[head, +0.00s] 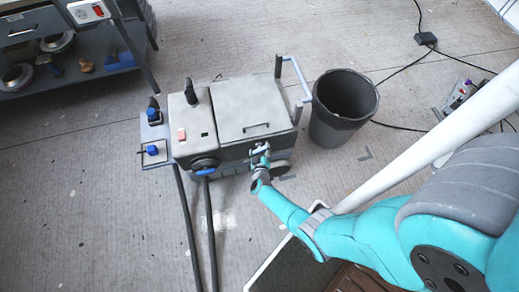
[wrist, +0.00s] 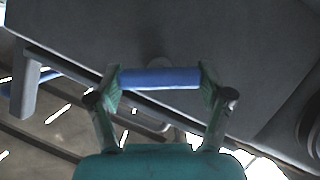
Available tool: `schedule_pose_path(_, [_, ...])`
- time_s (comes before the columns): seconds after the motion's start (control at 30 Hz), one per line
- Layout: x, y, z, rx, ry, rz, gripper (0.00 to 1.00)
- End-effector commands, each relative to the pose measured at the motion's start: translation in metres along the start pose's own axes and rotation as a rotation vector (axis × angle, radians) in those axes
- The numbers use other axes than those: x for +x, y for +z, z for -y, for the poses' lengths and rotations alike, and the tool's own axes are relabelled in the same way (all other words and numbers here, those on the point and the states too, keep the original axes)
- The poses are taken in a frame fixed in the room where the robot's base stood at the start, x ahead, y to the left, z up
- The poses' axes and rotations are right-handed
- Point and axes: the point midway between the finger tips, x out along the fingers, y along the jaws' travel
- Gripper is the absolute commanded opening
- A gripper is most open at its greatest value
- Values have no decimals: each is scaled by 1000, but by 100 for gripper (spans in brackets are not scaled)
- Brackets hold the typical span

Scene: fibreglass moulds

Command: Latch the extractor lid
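The extractor (head: 225,140) is a grey box on the floor in the head view. Its flat lid (head: 247,105), with a dark handle, looks down on the box. My gripper (head: 261,157) is at the front face, just below the lid's front edge near its right end, and hides much of the latch area. In the wrist view my gripper (wrist: 160,82) has its fingers wide apart. A blue bar (wrist: 160,78), seemingly the latch grip, spans crosswise between the fingertips. I cannot tell whether the fingers touch its ends or whether the latch is fastened.
A dark bin (head: 343,105) stands right of the extractor, near its push handle (head: 297,78). A workbench (head: 70,70) is at upper left.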

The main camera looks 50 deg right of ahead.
Motion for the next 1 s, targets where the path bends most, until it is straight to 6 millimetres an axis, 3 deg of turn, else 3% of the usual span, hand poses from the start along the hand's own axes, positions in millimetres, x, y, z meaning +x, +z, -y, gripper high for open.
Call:
schedule_pose_path(0.37, [0,0,0,29,-12,0,44])
schedule_pose_path(1.0, [0,1,-2,372,-153,1,44])
